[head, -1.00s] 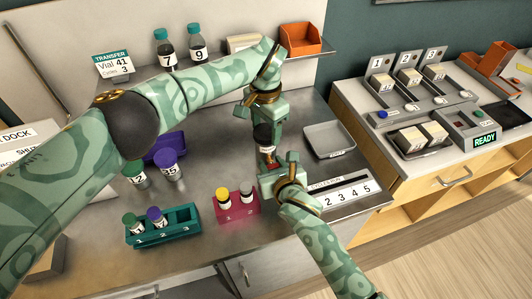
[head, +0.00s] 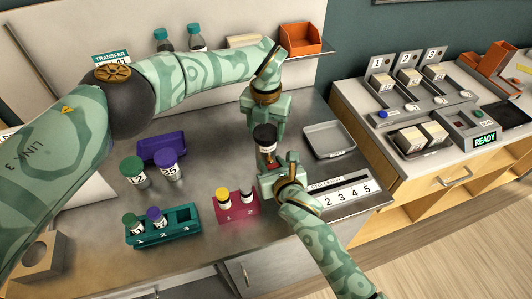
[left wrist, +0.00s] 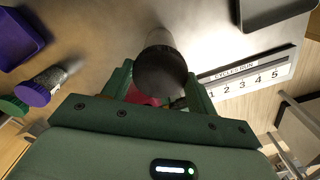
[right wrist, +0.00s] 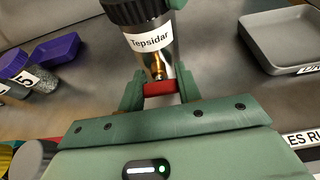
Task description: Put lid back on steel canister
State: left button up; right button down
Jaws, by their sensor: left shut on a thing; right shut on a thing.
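The steel canister (head: 267,147) stands upright in the middle of the bench, with a white label reading "Tepsidar" in the right wrist view (right wrist: 152,40). Its black lid (head: 264,132) sits at its top; I cannot tell whether it is fully seated. My left gripper (head: 265,124) is above, shut on the lid, which shows between its fingers in the left wrist view (left wrist: 160,72). My right gripper (head: 270,171) is low on the near side, shut on a red piece (right wrist: 160,88) by a brass fitting at the canister's front. The canister's base is mostly hidden.
A pink rack (head: 238,207) and a teal rack (head: 165,232) hold vials at the front. Loose vials (head: 132,170) and a purple tray (head: 162,147) are left. A grey tray (head: 329,140) and a numbered strip (head: 345,190) are right. An orange bin (head: 300,39) is behind.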

pick_arm(q)
jog(key=m, duration=0.6)
jog(key=shift+m, duration=0.4)
jog(key=m, duration=1.1)
jog(key=shift+m, duration=0.3)
jog(key=o, duration=1.1)
jog(key=shift+r, duration=2.25)
